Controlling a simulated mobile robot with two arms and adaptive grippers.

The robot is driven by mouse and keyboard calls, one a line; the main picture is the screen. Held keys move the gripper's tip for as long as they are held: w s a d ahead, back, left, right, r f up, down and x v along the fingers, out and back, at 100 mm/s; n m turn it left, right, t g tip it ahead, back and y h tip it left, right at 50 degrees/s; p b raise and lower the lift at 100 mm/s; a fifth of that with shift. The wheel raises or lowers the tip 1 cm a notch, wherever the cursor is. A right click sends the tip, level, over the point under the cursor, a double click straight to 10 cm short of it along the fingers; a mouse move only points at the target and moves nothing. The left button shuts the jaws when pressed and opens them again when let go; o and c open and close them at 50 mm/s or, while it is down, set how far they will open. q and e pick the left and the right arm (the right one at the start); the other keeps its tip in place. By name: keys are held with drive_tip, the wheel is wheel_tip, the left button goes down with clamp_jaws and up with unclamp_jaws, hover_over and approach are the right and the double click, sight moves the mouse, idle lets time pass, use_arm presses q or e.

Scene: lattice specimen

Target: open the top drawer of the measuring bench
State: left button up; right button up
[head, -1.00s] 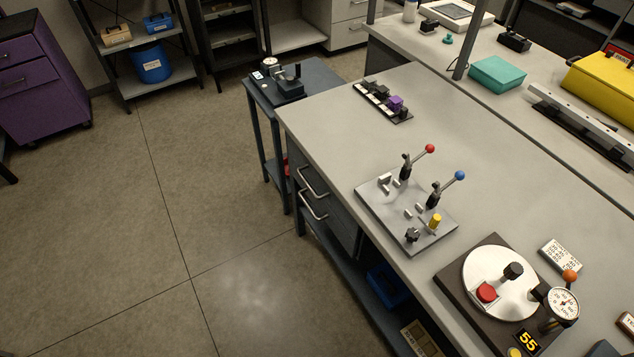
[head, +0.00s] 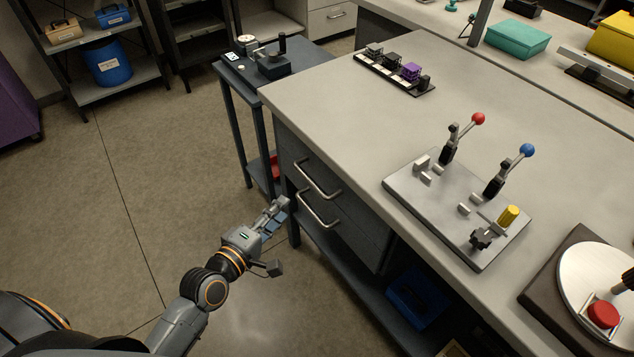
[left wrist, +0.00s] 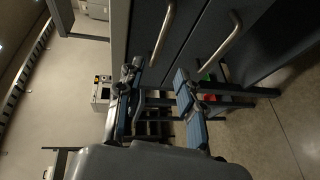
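The measuring bench (head: 330,95) has two shut drawers in its front. The top drawer (head: 297,153) has a silver bar handle (head: 318,181), with the lower handle (head: 320,212) beneath it. My left gripper (head: 279,212) is in front of the drawers, apart from both handles. In the left wrist view my gripper (left wrist: 157,82) is open and empty. That view is turned sideways: the top handle (left wrist: 162,36) lies ahead, roughly between the fingers' directions, and the lower handle (left wrist: 221,44) is to its right. My right gripper is not in view.
A lever fixture plate (head: 455,210) and a dial turntable (head: 590,285) stand on the bench. A small side table (head: 315,58) stands left of the drawers. A blue bin (head: 415,300) sits on the lower shelf. The floor before the drawers is clear.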

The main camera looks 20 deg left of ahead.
sight(310, 179)
use_arm(q)
drive_tip(key=x, duration=1.3)
drive_tip(key=shift+w+d, duration=0.1)
drive_tip(key=shift+w, duration=0.15)
clamp_jaws()
